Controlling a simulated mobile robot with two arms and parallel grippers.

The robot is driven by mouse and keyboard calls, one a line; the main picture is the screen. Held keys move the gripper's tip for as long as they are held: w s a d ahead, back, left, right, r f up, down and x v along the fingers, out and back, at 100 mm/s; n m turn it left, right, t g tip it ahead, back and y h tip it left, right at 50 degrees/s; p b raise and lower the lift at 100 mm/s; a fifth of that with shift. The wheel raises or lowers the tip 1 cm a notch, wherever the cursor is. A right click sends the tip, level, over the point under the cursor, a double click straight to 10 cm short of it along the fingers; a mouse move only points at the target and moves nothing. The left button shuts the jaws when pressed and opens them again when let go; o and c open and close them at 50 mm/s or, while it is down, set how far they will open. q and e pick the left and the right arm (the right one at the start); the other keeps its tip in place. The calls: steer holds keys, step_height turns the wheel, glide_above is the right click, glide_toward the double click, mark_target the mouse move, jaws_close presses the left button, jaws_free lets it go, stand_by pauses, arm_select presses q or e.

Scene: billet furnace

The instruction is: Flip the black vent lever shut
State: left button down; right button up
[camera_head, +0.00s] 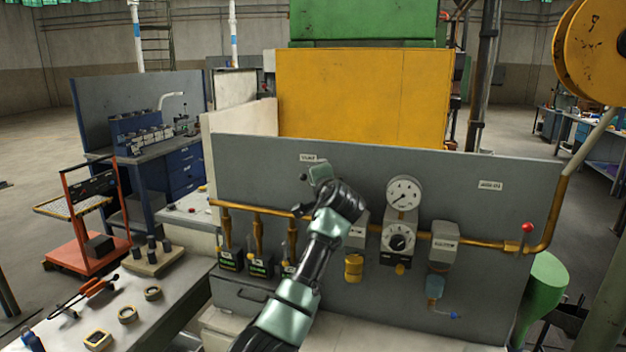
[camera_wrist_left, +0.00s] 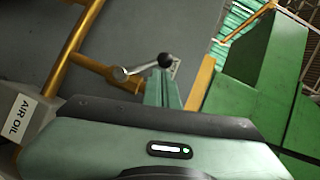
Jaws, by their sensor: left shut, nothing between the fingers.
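The vent lever's black ball knob (camera_head: 303,177) shows in the head view just left of my left gripper (camera_head: 320,173), below a small white label on the grey panel. The rest of the lever is hidden behind the gripper there. In the left wrist view the black knob (camera_wrist_left: 165,60) sits at the end of a short silver lever rod that runs left to a brass pipe fitting. My left gripper (camera_wrist_left: 162,80) is shut and empty, its green fingertips right at the knob. I cannot tell whether they touch it. My right gripper is in neither view.
The grey panel (camera_head: 480,215) carries a brass pipe (camera_head: 460,242), gauges (camera_head: 403,194), and a red-knobbed lever (camera_head: 526,229) at right. A bench with rings (camera_head: 128,314) and tongs lies at lower left. An orange cart (camera_head: 95,238) stands beyond it.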

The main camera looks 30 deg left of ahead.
arm_select(q)
steer(key=shift+s+a+f+n+h+p, duration=0.1)
steer(key=shift+s+a+n+h+p, duration=0.2)
steer(key=shift+a+n+h+p, duration=0.35)
steer(key=shift+w+a+f, duration=0.1)
steer(key=shift+a+f, duration=0.35)
steer(key=shift+a, duration=0.25)
steer(key=shift+a+f+g+p, duration=0.3)
steer(key=shift+p, duration=0.05)
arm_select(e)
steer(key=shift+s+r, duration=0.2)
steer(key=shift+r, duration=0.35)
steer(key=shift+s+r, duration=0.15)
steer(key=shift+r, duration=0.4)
arm_select(q)
steer(key=shift+a+f, duration=0.15)
steer(key=shift+f, duration=0.05)
steer(key=shift+s+a, duration=0.1)
steer(key=shift+s, duration=0.1)
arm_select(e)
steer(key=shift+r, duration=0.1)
